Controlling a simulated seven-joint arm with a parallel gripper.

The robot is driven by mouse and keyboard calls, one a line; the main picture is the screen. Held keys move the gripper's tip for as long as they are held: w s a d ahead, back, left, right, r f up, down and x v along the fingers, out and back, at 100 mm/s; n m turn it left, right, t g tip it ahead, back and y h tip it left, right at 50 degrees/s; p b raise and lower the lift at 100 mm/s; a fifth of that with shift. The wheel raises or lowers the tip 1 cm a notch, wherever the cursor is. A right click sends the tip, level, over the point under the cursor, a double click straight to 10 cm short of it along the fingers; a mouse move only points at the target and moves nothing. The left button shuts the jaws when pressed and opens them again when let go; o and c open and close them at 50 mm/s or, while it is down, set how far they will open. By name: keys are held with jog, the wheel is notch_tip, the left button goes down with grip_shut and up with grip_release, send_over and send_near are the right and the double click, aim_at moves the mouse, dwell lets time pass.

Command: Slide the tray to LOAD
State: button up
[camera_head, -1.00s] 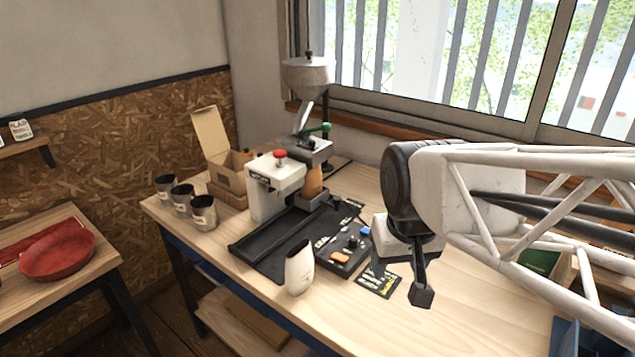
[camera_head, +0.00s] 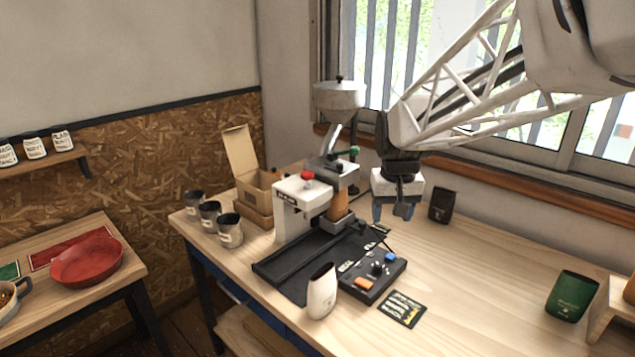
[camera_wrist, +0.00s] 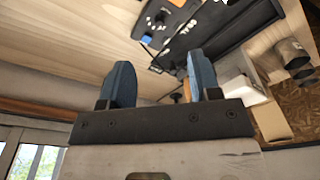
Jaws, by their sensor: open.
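The white and grey machine (camera_head: 302,205) stands on the wooden table with a black track (camera_head: 290,262) running toward the front. A small dark grey block, perhaps the tray (camera_head: 338,223), sits under the machine's tan cylinder at the track's back end; I cannot tell for sure. Small white labels lie beside the track, but I cannot read LOAD. My gripper (camera_head: 391,211) hangs fingers down, right of the machine and above the table, open and empty. Its blue fingers also show in the wrist view (camera_wrist: 161,82), apart, with the track (camera_wrist: 205,45) beyond them.
A black control box (camera_head: 375,275) with an orange button and knobs lies right of the track. A white cup-like vessel (camera_head: 321,292) stands in front. A dark bag (camera_head: 440,205) stands at the back and a green bag (camera_head: 572,296) at the right. The table between is largely clear.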

jog(key=w+f, duration=0.3)
jog(key=w, duration=0.5)
jog(key=w+f, duration=0.2)
jog(key=w, duration=0.5)
jog(key=g, duration=0.1)
send_over(363, 222)
notch_tip(363, 222, down, 9)
jog(key=shift+w, duration=0.1)
jog(key=shift+f, duration=0.1)
jog(key=shift+f, duration=3.85)
grip_shut()
